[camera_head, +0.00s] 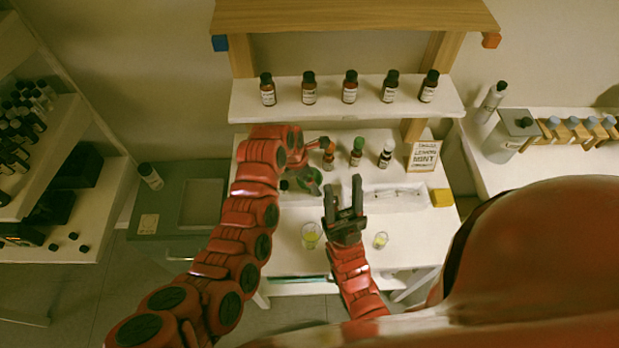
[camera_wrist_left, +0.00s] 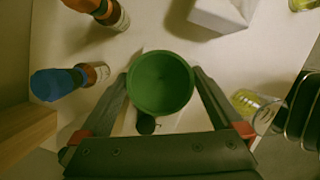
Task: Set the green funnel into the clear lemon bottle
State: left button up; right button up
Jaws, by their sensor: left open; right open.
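The green funnel (camera_wrist_left: 161,82) shows as a round cup between the fingers of my left gripper (camera_wrist_left: 160,76). The jaws are open, and I cannot tell if they touch it. In the head view the funnel (camera_head: 311,178) is partly hidden by my left arm. A clear container with yellow-green contents (camera_head: 311,235) stands on the table in front of it; a similar clear container (camera_wrist_left: 255,106) shows right of the funnel in the wrist view. A smaller one (camera_head: 380,240) stands further right. I cannot tell which is the lemon bottle. My right gripper (camera_head: 344,194) is open and empty above the table.
Bottles with orange (camera_head: 329,156), green (camera_head: 357,151) and white caps (camera_head: 386,153) stand behind, beside a lettered sign (camera_head: 423,156). A white tray (camera_head: 412,206) and yellow block (camera_head: 442,198) are at right. Several brown bottles line the shelf (camera_head: 240,103). The front tabletop is mostly clear.

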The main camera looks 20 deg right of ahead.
pick_arm(q)
jog(key=shift+f, duration=0.15)
jog(key=c, duration=1.1)
jog(key=shift+o, duration=0.2)
